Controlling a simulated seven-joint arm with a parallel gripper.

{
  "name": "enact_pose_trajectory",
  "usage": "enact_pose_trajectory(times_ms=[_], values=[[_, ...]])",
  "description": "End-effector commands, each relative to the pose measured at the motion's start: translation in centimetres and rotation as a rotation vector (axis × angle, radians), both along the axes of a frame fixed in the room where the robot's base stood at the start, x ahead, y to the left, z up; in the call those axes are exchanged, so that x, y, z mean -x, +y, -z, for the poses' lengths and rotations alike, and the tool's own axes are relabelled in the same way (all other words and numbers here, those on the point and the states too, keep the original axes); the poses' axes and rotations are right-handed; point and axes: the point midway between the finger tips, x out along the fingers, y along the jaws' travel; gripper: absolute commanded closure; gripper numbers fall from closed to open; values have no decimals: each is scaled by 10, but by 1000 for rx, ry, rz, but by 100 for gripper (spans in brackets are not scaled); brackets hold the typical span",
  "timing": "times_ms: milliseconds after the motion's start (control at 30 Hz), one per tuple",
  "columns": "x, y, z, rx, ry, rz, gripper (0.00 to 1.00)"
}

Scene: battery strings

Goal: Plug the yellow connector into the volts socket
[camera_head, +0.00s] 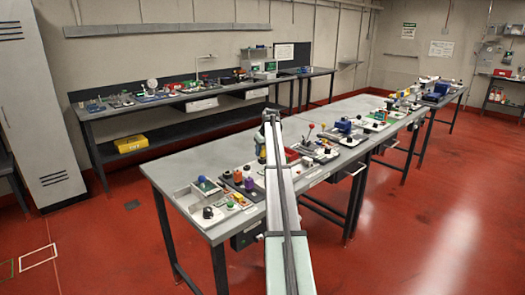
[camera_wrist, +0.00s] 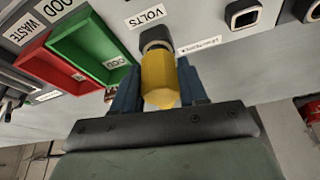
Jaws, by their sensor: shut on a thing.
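The yellow connector (camera_wrist: 159,82) is between the two blue fingers of my gripper (camera_wrist: 158,88) in the wrist view. The gripper is shut on it. The connector's far end is at the dark-rimmed volts socket (camera_wrist: 154,36), just below the VOLTS label (camera_wrist: 146,15) in the picture. The connector covers the lower part of the socket, so I cannot tell whether its end is inside the opening or just in front of it. In the head view my arm reaches over the near workbench, and I cannot make out the connector or socket there.
In the wrist view a green tray (camera_wrist: 88,42) labelled GOOD and a red tray (camera_wrist: 48,68) labelled WASTE lie left of the socket. Another dark-rimmed socket (camera_wrist: 242,15) is at the upper right. The near workbench (camera_head: 168,175) carries many small items around my arm.

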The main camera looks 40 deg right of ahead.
Motion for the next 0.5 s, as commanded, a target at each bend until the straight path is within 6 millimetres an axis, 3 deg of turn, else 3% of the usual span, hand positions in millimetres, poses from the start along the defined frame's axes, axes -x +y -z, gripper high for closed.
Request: enact_pose_trajectory(times_ms=[500], values=[[0,0,10,0,0,0,94]])
